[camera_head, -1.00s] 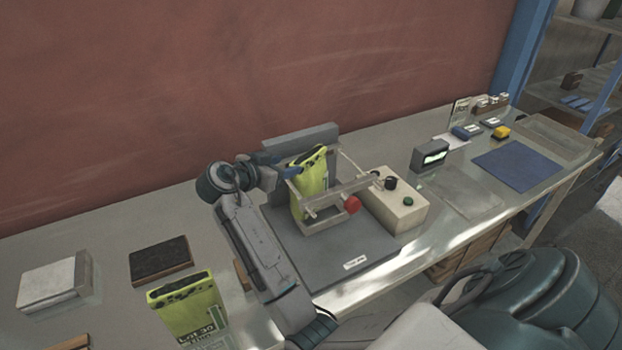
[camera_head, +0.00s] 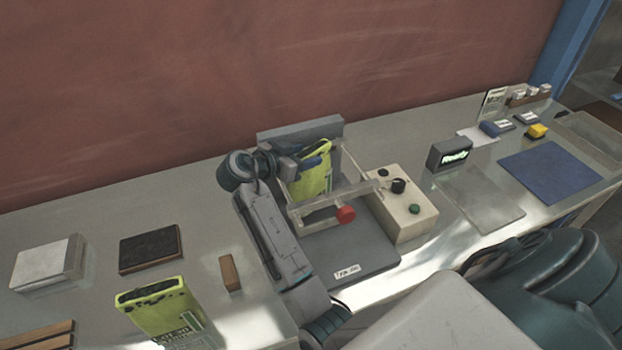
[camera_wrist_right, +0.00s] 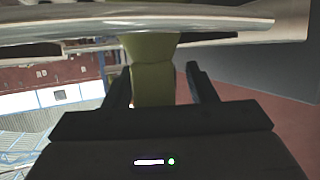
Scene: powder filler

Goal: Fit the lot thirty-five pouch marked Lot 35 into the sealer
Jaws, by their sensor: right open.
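A yellow-green pouch (camera_head: 316,180) stands slightly tilted inside the sealer's frame (camera_head: 352,193), between its rails and the grey back block (camera_head: 300,130). Its lot mark is not readable here. My right gripper (camera_head: 309,163) is at the pouch's upper left edge. In the right wrist view the jaws (camera_wrist_right: 160,85) are open, one finger on each side of the yellow-green pouch (camera_wrist_right: 152,82); whether they touch it I cannot tell. A rail crosses the top of that view. My left gripper is not in view.
A second yellow-green pouch (camera_head: 160,312) stands at the front left. A dark display (camera_head: 450,154) reads "Ready". A black pad (camera_head: 149,249) and a blue mat (camera_head: 552,172) lie on the bench.

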